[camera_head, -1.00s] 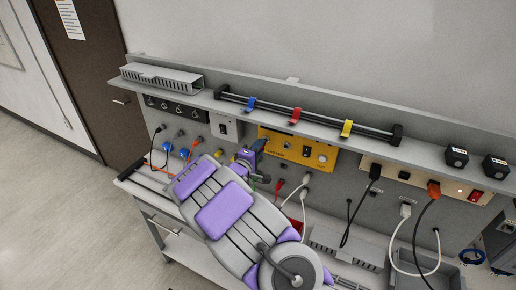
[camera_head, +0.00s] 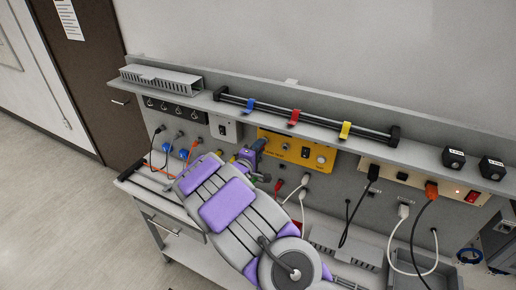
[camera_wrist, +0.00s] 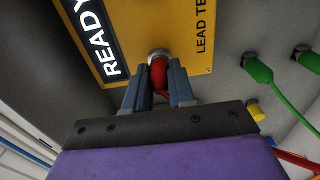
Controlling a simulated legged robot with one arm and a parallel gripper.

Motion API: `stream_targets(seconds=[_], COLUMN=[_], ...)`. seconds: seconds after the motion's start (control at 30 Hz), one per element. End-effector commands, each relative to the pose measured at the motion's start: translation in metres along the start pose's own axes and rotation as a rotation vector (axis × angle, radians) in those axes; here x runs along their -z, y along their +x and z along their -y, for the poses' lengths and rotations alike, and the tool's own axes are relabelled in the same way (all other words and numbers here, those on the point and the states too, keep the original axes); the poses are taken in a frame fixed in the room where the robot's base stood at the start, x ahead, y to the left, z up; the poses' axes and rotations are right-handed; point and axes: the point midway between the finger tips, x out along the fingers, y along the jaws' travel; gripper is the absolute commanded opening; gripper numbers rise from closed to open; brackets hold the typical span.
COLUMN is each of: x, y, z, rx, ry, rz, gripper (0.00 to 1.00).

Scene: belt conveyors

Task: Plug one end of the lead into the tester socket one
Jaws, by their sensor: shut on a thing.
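The yellow lead tester (camera_head: 298,150) is on the back panel; it also fills the top of the wrist view (camera_wrist: 195,25). A silver-ringed socket (camera_wrist: 157,54) is at its edge. My gripper (camera_wrist: 160,85) is shut on a red plug (camera_wrist: 158,78), whose tip is at the socket ring. I cannot tell how far in it sits. In the head view my gripper (camera_head: 258,146) is at the tester's left end, and my arm hides the plug. The rest of its lead is hidden, and the number of this socket is not readable.
Green plugs (camera_wrist: 259,70) and a yellow plug (camera_wrist: 254,110) sit close to the right of my gripper in the wrist view. A grey shelf (camera_head: 310,112) overhangs the panel. A black lead (camera_head: 351,220) and other cables hang at right.

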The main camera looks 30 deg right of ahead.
Motion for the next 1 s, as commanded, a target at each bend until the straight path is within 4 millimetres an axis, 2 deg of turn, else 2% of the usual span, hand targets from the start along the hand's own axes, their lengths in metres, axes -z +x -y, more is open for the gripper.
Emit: stream_targets(seconds=[0.1, 0.13, 0.43, 0.77, 0.87, 1.0], x=[0.000, 0.000, 0.000, 0.000, 0.001, 0.002], y=[0.000, 0.000, 0.000, -0.003, -0.012, -0.033], z=[0.000, 0.000, 0.000, 0.000, 0.000, 0.001], rx=[0.000, 0.000, 0.000, 0.000, 0.000, 0.002], ry=[0.000, 0.001, 0.000, 0.000, 0.001, -0.002], rz=[0.000, 0.000, 0.000, 0.000, -0.001, -0.004], gripper=[0.00, 0.25, 0.53, 0.53, 0.53, 0.53])
